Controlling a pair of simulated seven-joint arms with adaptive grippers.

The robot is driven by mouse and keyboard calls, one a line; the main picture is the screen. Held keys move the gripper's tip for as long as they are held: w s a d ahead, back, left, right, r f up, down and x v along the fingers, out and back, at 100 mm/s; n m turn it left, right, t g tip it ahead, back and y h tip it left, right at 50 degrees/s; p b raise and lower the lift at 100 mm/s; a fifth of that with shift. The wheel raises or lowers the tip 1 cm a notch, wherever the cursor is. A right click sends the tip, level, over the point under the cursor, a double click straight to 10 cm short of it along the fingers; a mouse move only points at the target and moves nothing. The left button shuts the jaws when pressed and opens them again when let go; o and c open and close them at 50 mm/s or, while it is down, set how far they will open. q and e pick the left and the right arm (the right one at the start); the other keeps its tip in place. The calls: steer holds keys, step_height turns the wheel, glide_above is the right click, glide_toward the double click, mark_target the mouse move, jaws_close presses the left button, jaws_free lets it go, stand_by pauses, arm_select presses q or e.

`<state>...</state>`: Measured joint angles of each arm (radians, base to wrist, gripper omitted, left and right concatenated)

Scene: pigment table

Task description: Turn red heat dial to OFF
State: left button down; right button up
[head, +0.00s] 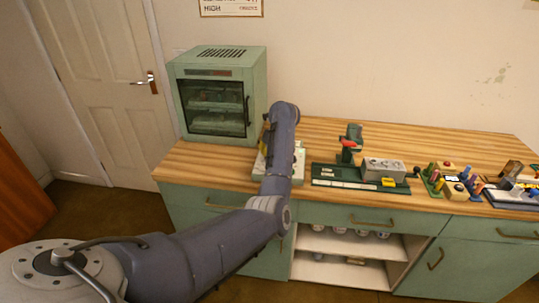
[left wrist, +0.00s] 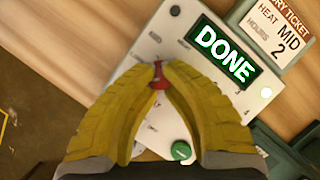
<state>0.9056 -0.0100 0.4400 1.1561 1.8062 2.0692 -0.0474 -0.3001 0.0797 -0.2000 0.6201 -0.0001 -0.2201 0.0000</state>
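The red heat dial (left wrist: 160,84) sits on a white control panel (left wrist: 182,22) in the left wrist view. The two yellow fingertips of my left gripper (left wrist: 162,72) close in on both sides of the dial, which shows as a narrow red knob between them. Small print lies around the dial, too blurred to read for sure, so its setting is not clear. In the head view, my left arm covers most of the panel (head: 298,168) and the gripper. My right gripper is not in view.
The panel has a green display (left wrist: 224,53) reading DONE and a round green button (left wrist: 181,151). A ticket (left wrist: 277,32) reads HEAT MID, HOURS 2. A green cabinet (head: 219,62) stands behind left on the wooden counter (head: 400,140). A dark green station (head: 345,175) stands to the right.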

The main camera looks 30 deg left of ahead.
arm_select(q)
steer(key=shift+w+a+r+n, duration=0.1)
steer(key=shift+a+r+n, duration=0.2)
steer(key=c, duration=1.6)
jaws_free()
steer(key=shift+f, duration=0.15)
steer(key=o, duration=0.4)
steer(key=shift+d+f, duration=0.1)
steer(key=shift+d, duration=0.05)
steer(key=shift+o, duration=0.2)
steer(key=v, duration=1.2)
steer(key=shift+d, duration=0.1)
